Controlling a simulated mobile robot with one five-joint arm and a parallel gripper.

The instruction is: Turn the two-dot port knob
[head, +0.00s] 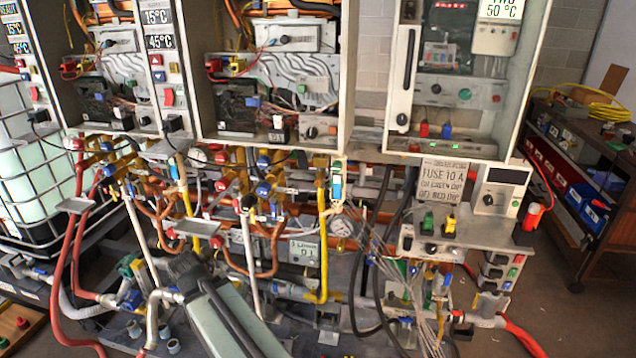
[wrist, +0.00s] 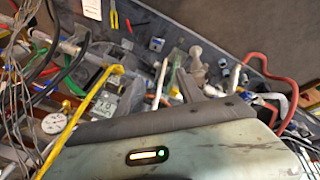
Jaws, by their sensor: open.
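No two-dot marking can be made out in either view, so I cannot tell which knob is the two-dot port knob. In the head view, dark round knobs show on the middle heater's lower panel (head: 311,132), on the right cabinet (head: 436,88) and on the lower right box (head: 431,249). My pale grey-green arm (head: 225,312) rises from the bottom of the head view, its dark end in front of the lower pipes. My pale casing with a lit strip (wrist: 148,155) fills the bottom of the wrist view. No gripper fingers can be made out, and nothing held shows.
Red hoses (head: 65,262), a yellow pipe (head: 322,240) and dark cables crowd the pipework. A pressure gauge (head: 341,226) also shows in the wrist view (wrist: 54,123). A caged white tank (head: 30,150) stands left; a shelf cart (head: 580,165) stands right. Bare floor shows at lower right.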

